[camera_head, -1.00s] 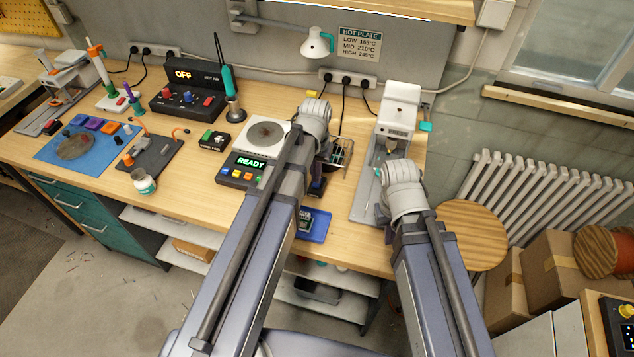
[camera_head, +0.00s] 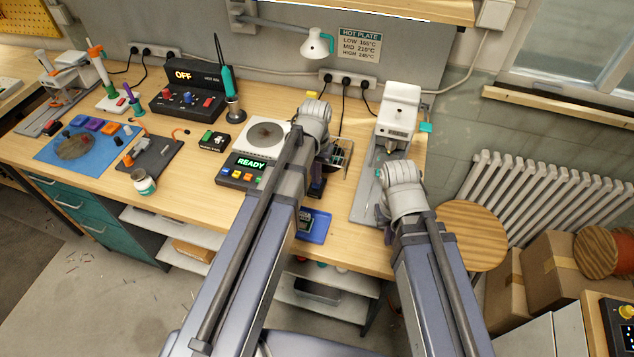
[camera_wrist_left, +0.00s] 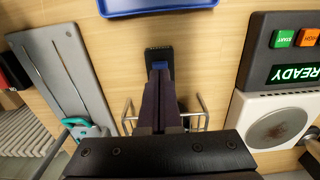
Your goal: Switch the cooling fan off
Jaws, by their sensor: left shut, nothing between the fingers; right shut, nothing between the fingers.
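The cooling fan, a wire cage (camera_head: 341,152) with dark parts inside, stands on the bench mostly behind my left wrist. In the left wrist view its wire bars (camera_wrist_left: 200,112) show on both sides of my fingers. A dark base piece with a blue part (camera_wrist_left: 159,57) lies right at the fingertips. My left gripper (camera_wrist_left: 159,74) is shut and empty; I cannot tell whether it touches the blue part. The switch position is hidden. My right gripper (camera_head: 382,210) is shut and empty, near the grey stand of the white press-like machine (camera_head: 396,115).
A hot plate (camera_head: 265,133) with a panel reading READY stands left of my left gripper. A blue tray (camera_head: 318,228) lies at the bench's front edge. A small box with green and red buttons (camera_head: 214,141) and a station reading OFF (camera_head: 188,92) are further left.

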